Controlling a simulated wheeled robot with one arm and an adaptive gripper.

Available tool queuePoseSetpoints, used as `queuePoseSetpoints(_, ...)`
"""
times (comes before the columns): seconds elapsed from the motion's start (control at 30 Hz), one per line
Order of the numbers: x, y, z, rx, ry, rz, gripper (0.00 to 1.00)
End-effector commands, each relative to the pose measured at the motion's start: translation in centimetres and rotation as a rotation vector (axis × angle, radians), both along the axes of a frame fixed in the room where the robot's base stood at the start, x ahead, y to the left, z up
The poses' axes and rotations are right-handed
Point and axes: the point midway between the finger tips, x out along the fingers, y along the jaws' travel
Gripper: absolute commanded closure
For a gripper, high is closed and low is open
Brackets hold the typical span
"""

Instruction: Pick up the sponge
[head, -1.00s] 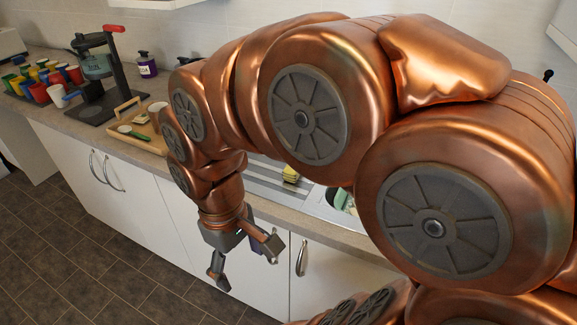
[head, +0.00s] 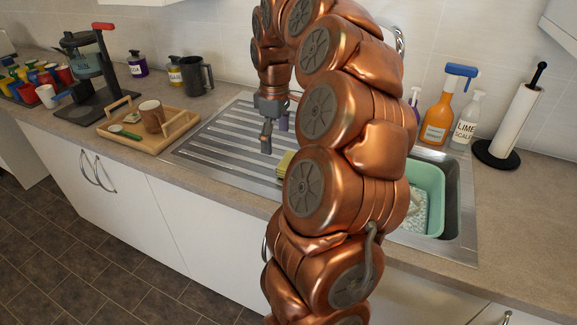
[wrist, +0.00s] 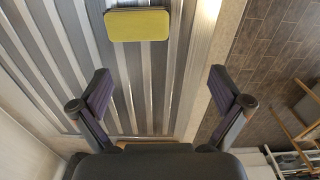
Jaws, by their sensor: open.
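The yellow sponge (wrist: 137,25) lies on the ribbed metal drainboard (head: 215,139), near its front edge. In the head view only part of the sponge (head: 284,165) shows, since my arm hides the rest. My gripper (head: 274,136) is above the drainboard, to the left of and behind the sponge in the head view. In the wrist view my gripper (wrist: 165,92) is open and empty, its two fingers spread wide. The sponge is beyond the fingertips there, toward the top of the picture and left of the middle, apart from both fingers.
A wooden tray (head: 150,142) with a brown cup (head: 152,117) stands left of the drainboard. Right of my arm is the sink with a green basin (head: 425,196). Spray bottles (head: 438,118) and a paper roll (head: 514,121) stand behind it. A dark jug (head: 196,76) stands by the wall.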

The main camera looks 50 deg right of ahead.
Motion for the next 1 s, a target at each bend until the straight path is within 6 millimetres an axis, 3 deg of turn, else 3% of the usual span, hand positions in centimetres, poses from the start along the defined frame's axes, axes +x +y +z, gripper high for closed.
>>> queuePoseSetpoints(0.1,-0.3,-2.5,-0.6,-0.003,0.004,-0.014,0.0)
queuePoseSetpoints(0.23,-0.6,-3.6,-0.9,-0.007,0.007,-0.016,0.0)
queuePoseSetpoints(1.0,-1.3,-3.5,-5.8,-0.003,0.01,-0.017,0.0)
